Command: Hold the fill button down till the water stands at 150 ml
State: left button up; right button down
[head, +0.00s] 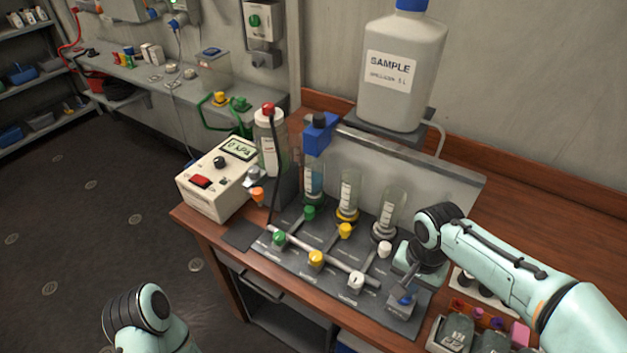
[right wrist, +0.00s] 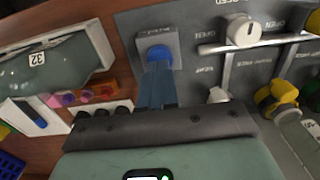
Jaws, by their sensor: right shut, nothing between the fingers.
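The blue fill button (head: 405,299) sits on a small grey block at the front right of the dark panel; it also shows in the right wrist view (right wrist: 158,53). My right gripper (right wrist: 157,78) is shut and empty, its fingertips at the button's near side. I cannot tell whether they press it. The left graduated cylinder (head: 315,178) stands under a blue head and seems to hold bluish water; its level is too small to read. The middle cylinder (head: 348,190) and right cylinder (head: 390,208) look clear. My left gripper is out of view; only part of my left arm shows.
A white sample bottle (head: 402,75) stands on a shelf behind the panel. A pressure meter (head: 217,180) is at the left. A white knob (head: 356,281) and yellow knob (head: 316,259) are beside the button. Grey items lie in a tray at the front right.

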dwell(0.4)
jog(key=shift+f+b, duration=0.95)
jog(key=shift+f, duration=0.4)
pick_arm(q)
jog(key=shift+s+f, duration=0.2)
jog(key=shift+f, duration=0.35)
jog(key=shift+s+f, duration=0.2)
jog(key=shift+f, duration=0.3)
pick_arm(e)
jog(key=shift+s+f, duration=0.1)
jog(key=shift+s, duration=0.05)
jog(key=shift+f, duration=0.15)
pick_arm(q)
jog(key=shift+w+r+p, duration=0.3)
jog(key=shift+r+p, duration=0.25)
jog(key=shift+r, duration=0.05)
pick_arm(e)
jog(key=shift+r, duration=0.8)
notch_tip(320, 180, up, 6)
jog(key=p, duration=0.4)
jog(key=shift+r, duration=0.1)
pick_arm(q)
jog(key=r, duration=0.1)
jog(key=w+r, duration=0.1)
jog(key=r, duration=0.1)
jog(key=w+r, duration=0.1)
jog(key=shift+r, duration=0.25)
pick_arm(e)
jog(key=shift+w, duration=0.2)
jog(key=shift+s, duration=0.1)
